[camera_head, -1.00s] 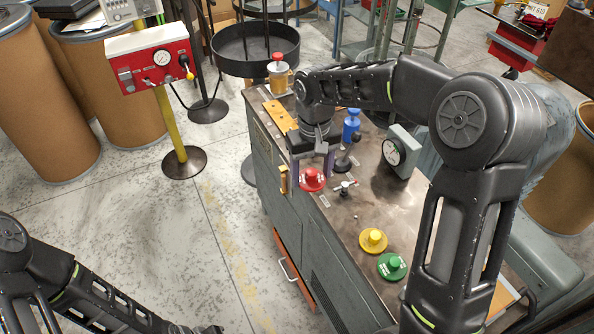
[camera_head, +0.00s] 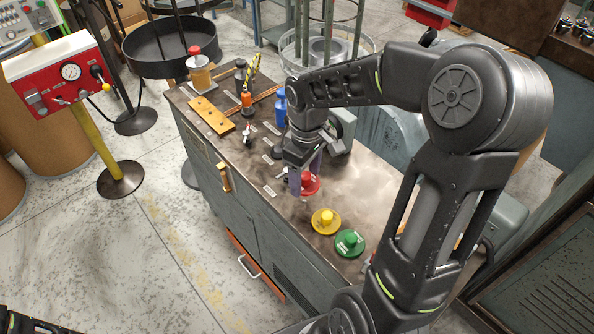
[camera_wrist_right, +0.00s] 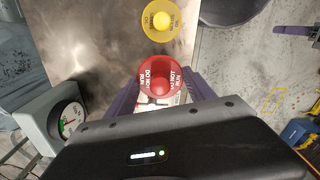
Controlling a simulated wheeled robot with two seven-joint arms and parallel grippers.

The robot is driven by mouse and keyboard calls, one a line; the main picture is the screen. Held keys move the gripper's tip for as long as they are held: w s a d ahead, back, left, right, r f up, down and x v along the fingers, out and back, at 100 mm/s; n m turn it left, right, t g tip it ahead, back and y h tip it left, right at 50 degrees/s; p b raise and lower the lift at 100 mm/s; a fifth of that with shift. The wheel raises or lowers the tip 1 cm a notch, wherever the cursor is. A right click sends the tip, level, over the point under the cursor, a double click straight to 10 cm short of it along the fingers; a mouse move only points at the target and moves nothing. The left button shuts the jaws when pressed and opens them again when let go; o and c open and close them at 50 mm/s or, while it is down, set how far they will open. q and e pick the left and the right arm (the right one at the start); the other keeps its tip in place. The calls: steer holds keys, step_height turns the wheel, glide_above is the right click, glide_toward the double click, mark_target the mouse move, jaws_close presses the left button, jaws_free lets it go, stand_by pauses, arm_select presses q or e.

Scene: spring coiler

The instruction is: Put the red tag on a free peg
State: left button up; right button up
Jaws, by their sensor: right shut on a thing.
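The red tag (camera_head: 311,184), a round disc with a knob and white "DO NOT RUN" lettering, is between the purple fingers of my right gripper (camera_head: 305,178), which is shut on it. In the right wrist view the red tag (camera_wrist_right: 165,82) sits at the fingertips, face toward the camera. A yellow tag (camera_head: 326,221) and a green tag (camera_head: 350,243) lie on the bench just in front of it. The yellow tag (camera_wrist_right: 160,20) also shows in the right wrist view. I cannot make out a free peg. My left gripper is out of view.
A dial gauge (camera_wrist_right: 65,122) stands near my right gripper. Bare bench top shows right of the tags.

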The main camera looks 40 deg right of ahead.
steer(key=shift+f, duration=0.1)
steer(key=shift+f+b, duration=2.4)
steer(key=shift+f, duration=0.6)
steer(key=shift+f+b, duration=0.45)
steer(key=shift+f, duration=0.15)
steer(key=o, duration=1.5)
steer(key=shift+c, duration=0.2)
step_height(320, 180, up, 8)
steer(key=shift+f, duration=0.1)
step_height(320, 180, up, 6)
steer(key=p, duration=0.5)
glide_above(304, 200)
steer(key=shift+s, duration=0.1)
